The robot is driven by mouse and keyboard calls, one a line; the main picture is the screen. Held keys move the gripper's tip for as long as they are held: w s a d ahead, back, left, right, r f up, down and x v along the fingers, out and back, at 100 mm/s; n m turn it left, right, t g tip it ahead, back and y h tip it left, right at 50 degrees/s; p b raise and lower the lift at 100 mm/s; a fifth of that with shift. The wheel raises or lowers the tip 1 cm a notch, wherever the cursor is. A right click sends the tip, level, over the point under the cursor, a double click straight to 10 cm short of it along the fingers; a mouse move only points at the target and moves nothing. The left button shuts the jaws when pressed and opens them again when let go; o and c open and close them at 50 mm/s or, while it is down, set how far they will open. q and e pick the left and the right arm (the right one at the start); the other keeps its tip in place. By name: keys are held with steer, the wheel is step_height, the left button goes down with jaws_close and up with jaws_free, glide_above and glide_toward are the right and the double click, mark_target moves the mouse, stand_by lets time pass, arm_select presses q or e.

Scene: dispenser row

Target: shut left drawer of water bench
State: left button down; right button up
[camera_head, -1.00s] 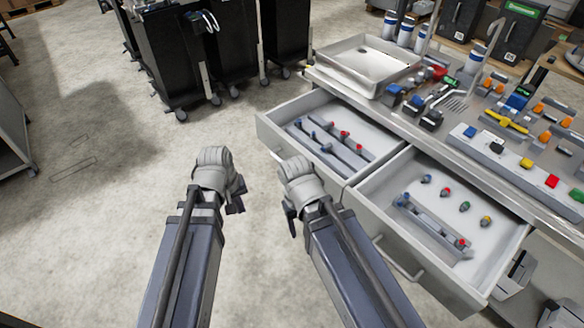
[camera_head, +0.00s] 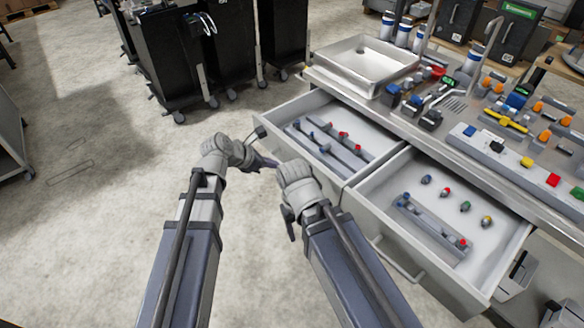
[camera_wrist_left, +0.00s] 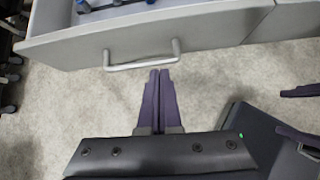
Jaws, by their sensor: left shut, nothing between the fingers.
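The left drawer (camera_head: 345,117) of the water bench (camera_head: 455,150) stands pulled out, with grey rails and small blue and red fittings inside. Its front panel (camera_wrist_left: 85,48) and bar handle (camera_wrist_left: 143,63) show in the left wrist view. My left gripper (camera_head: 268,163) is shut and empty in front of that panel. Its fingertips (camera_wrist_left: 159,74) lie just below the handle in the picture; whether they touch it I cannot tell. My right gripper (camera_head: 289,222) hangs near the front between the two drawers, empty, its fingers apart (camera_wrist_left: 295,112).
The right drawer (camera_head: 415,178) is also pulled out, with fittings and a rail inside. A metal tray (camera_head: 365,68) and many valves stand on the bench top. Black wheeled cabinets (camera_head: 175,65) stand at the back. The floor (camera_head: 95,210) at the left is clear.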

arm_select(q)
steer(key=b+x, duration=0.7)
steer(key=x, duration=0.3)
steer(key=shift+w+d+r+n, duration=0.15)
steer(key=shift+n, duration=0.15)
arm_select(e)
step_height(320, 180, down, 7)
arm_select(q)
steer(key=shift+w, duration=0.1)
